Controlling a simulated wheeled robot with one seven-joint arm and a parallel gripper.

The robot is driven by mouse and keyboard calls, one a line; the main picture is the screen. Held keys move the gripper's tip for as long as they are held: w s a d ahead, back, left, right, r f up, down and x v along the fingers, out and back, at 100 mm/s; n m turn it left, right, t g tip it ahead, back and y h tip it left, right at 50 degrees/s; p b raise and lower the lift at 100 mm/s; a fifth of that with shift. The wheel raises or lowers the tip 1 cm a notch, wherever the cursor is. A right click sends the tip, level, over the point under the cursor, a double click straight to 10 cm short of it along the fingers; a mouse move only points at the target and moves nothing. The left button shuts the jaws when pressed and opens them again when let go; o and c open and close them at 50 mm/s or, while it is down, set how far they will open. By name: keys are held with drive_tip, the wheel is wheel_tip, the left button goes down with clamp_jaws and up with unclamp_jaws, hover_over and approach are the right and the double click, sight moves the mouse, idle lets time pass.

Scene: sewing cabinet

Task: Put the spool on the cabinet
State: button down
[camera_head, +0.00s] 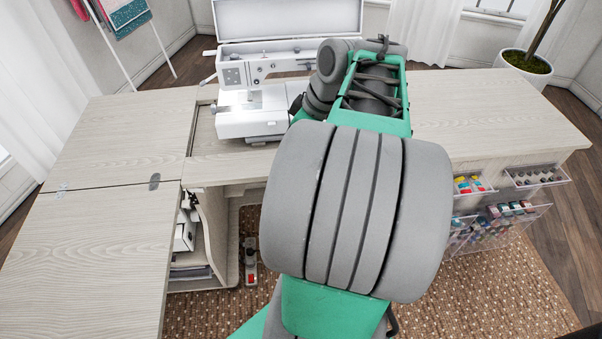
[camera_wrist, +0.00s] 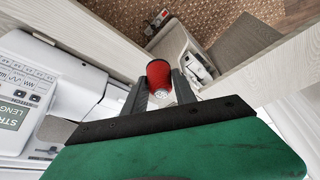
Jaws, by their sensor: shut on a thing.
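A red spool (camera_wrist: 159,78) with a pale end shows in the wrist view. My gripper (camera_wrist: 160,88) is shut on it, with a dark finger on each side. The sewing cabinet (camera_head: 480,110) has a pale wood top and fills much of the head view. In the wrist view its pale wood edge (camera_wrist: 100,42) passes behind the spool, and I cannot tell how high the spool is above it. In the head view my arm hides my gripper and the spool.
A white sewing machine (camera_head: 255,95) stands in the cabinet's recess, left of my arm. Clear bins of thread (camera_head: 500,222) hang on the front right. The left leaf (camera_head: 90,240) and right part of the top are bare. A potted plant (camera_head: 527,62) stands behind.

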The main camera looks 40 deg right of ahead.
drive_tip(key=s+d+f+b, duration=0.1)
drive_tip(key=s+d+f, duration=0.1)
drive_tip(key=s+d, duration=0.1)
drive_tip(key=shift+n, duration=0.4)
drive_tip(key=w+d+f, duration=0.2)
drive_tip(key=w+f, duration=0.1)
drive_tip(key=w+d+f, duration=0.2)
drive_tip(key=w+f, duration=0.1)
drive_tip(key=w, duration=0.1)
drive_tip(key=w+d+f, duration=0.2)
drive_tip(key=w+f, duration=0.1)
drive_tip(key=w, duration=0.1)
drive_tip(key=shift+w+d+f, duration=0.15)
drive_tip(key=shift+d+f, duration=0.1)
drive_tip(key=shift+f, duration=0.05)
drive_tip(key=shift+w+f+b, duration=0.1)
drive_tip(key=shift+f+b, duration=0.25)
drive_tip(key=shift+f, duration=1.4)
drive_tip(key=c, duration=1)
unclamp_jaws()
